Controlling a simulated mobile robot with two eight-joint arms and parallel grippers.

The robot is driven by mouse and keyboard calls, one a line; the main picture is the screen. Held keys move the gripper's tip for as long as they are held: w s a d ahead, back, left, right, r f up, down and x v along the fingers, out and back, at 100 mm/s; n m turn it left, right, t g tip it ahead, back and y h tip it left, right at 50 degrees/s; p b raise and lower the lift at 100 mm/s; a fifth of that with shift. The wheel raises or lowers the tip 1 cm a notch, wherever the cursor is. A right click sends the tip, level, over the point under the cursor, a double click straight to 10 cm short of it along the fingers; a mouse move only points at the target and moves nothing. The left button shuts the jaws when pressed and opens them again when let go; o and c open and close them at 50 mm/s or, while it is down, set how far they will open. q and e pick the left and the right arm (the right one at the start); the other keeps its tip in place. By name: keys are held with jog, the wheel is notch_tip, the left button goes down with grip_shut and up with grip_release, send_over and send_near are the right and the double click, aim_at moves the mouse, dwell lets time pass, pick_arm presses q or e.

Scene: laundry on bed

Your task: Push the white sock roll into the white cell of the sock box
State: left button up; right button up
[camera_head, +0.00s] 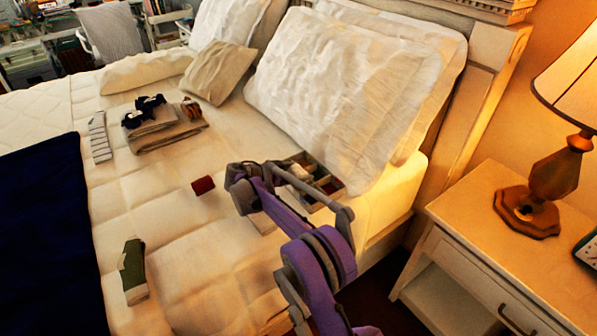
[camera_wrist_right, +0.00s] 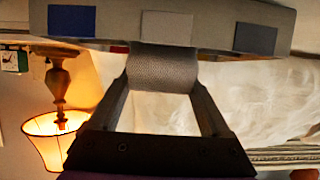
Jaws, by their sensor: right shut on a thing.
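My right gripper (camera_head: 238,178) is over the bed, left of the sock box (camera_head: 326,186), which my own arm partly hides. In the right wrist view, the gripper (camera_wrist_right: 163,85) is shut on a pale, ribbed roll, the white sock roll (camera_wrist_right: 163,67), held between its fingertips. The box's pale wall (camera_wrist_right: 215,32) spans the top of that view, with blue, white and grey patches. The roll overlaps the wall's edge just below the white patch (camera_wrist_right: 166,27). I cannot tell whether it is inside a cell. My left gripper is not in view.
A dark red roll (camera_head: 203,185) lies on the bed left of the right gripper. A green and white item (camera_head: 132,270) lies nearer. Folded clothes (camera_head: 165,130) lie farther back. Large pillows (camera_head: 335,85) stand behind the box; a nightstand (camera_head: 490,230) with a lamp is at the right.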

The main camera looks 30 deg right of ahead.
jog(key=o, duration=1.1)
jog(key=shift+o, duration=0.2)
jog(key=p+v, duration=0.1)
jog(key=v, duration=0.9)
jog(key=shift+a+r, duration=0.2)
jog(key=shift+a, duration=0.15)
jog(key=shift+s, duration=0.1)
